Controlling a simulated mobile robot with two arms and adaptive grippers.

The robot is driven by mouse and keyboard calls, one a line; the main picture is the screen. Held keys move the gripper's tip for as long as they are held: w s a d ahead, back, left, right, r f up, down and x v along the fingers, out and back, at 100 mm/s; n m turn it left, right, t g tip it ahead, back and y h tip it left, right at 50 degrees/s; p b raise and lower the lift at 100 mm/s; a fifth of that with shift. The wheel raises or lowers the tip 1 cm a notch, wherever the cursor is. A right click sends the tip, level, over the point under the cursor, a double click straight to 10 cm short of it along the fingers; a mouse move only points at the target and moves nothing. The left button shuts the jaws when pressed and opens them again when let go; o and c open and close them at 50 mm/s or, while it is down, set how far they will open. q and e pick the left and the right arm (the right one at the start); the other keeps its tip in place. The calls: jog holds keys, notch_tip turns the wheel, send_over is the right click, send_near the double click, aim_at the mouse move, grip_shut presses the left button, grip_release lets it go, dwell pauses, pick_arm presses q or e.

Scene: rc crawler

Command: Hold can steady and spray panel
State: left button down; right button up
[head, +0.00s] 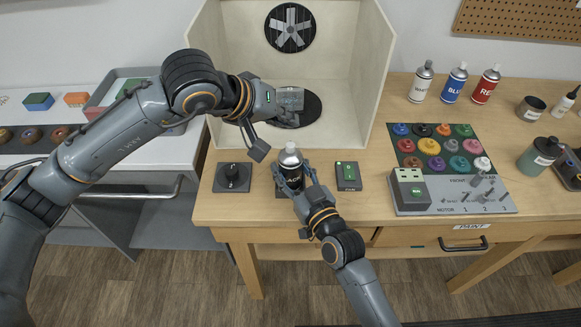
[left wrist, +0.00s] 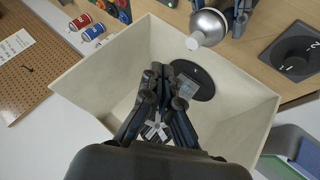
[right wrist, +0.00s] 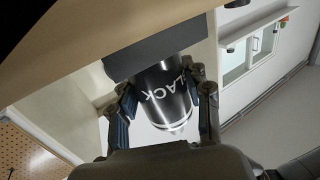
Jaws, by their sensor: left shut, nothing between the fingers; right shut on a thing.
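The black spray can (head: 291,158) with a silver top stands upright at the table's front, apparently on a dark square pad (right wrist: 155,55). My right gripper (head: 295,183) is shut around its body from the front; the right wrist view shows a finger on each side of the label. The small grey panel (head: 291,97) stands over the dark round turntable (head: 313,108) in the open spray booth; it also shows in the left wrist view (left wrist: 188,89). My left gripper (head: 287,119) is shut and empty, close to the panel; contact cannot be told.
The booth walls (head: 375,75) enclose the turntable on the sides and back. A dial box (head: 233,177) and a green-marked box (head: 348,176) flank the can. White, blue (head: 455,82) and red cans stand at right, behind a colored-knob board (head: 438,150).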

aim_at(287, 146)
pick_arm(q)
jog(key=shift+f, duration=2.8)
jog(key=shift+r, duration=0.3)
notch_tip(287, 146, up, 6)
dwell(0.4)
